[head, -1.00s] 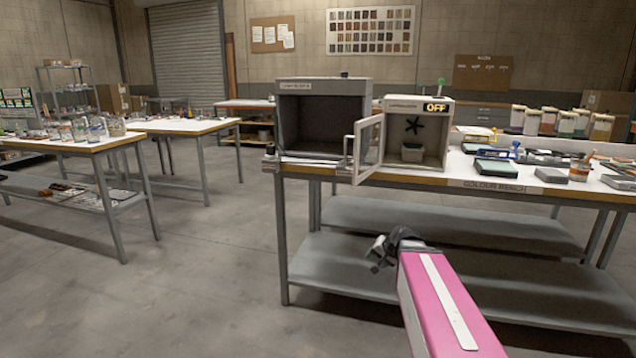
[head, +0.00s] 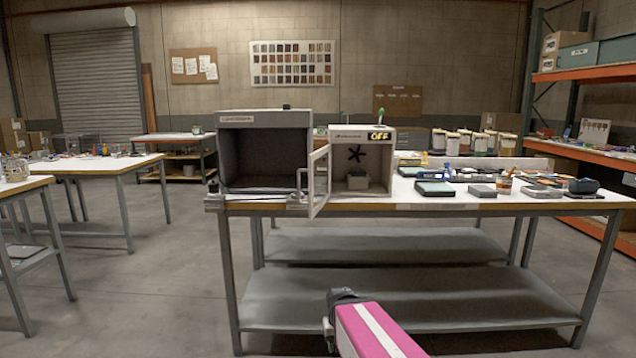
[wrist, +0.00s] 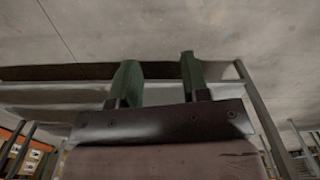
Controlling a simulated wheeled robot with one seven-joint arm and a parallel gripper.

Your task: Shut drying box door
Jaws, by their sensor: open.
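My gripper (head: 329,331) is low in front of the bench, well below and apart from the door. In the wrist view its two green fingers (wrist: 158,82) stand apart with nothing between them. The door does not show in the wrist view.
A larger grey open-fronted box (head: 265,150) stands left of the drying box. The bench (head: 480,208) holds jars, trays and tools to the right, with shelves below. Another table (head: 100,163) stands at left. The floor between them is clear.

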